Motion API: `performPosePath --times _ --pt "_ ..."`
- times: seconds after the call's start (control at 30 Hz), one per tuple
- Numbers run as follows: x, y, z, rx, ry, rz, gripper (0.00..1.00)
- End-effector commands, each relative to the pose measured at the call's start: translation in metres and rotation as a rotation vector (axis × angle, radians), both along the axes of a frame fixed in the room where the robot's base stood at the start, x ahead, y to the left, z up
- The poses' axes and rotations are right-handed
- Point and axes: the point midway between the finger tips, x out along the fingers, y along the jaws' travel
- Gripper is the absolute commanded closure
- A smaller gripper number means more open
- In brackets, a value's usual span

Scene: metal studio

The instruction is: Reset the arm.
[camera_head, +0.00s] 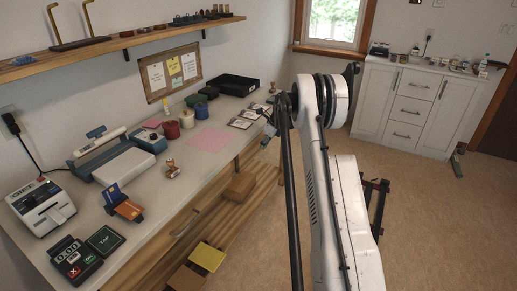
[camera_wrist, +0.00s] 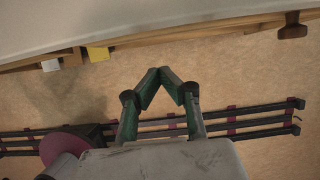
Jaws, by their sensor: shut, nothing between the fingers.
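My arm stands upright in the middle of the head view, and its upper end bends away at the desk's right side. In the wrist view, my gripper (camera_wrist: 171,70) has green and dark fingers that meet at the tips, and it holds nothing. It points toward the desk's edge, over the tan floor (camera_wrist: 75,98).
The desk (camera_head: 213,165) on the left bears a card reader (camera_head: 74,257), a card in a stand (camera_head: 122,203), a stamp (camera_head: 172,168) and a pink sheet (camera_head: 211,140). A white cabinet (camera_head: 410,108) stands far right. A dark rail (camera_wrist: 262,119) crosses the floor.

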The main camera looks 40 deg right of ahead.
Motion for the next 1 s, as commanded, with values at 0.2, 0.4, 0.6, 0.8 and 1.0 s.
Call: performPosePath --times 0.2,0.4,0.6,0.8,1.0 --pt "-0.016 -0.008 0.042 -0.001 0.002 -0.001 1.00" --pt "-0.023 -0.012 0.063 0.000 0.002 -0.001 1.00" --pt "-0.026 -0.013 0.068 0.000 0.002 -0.001 1.00" --pt "-0.026 -0.009 0.073 -0.007 0.000 0.014 1.00" --pt "-0.029 0.027 0.114 -0.076 -0.027 0.153 1.00"
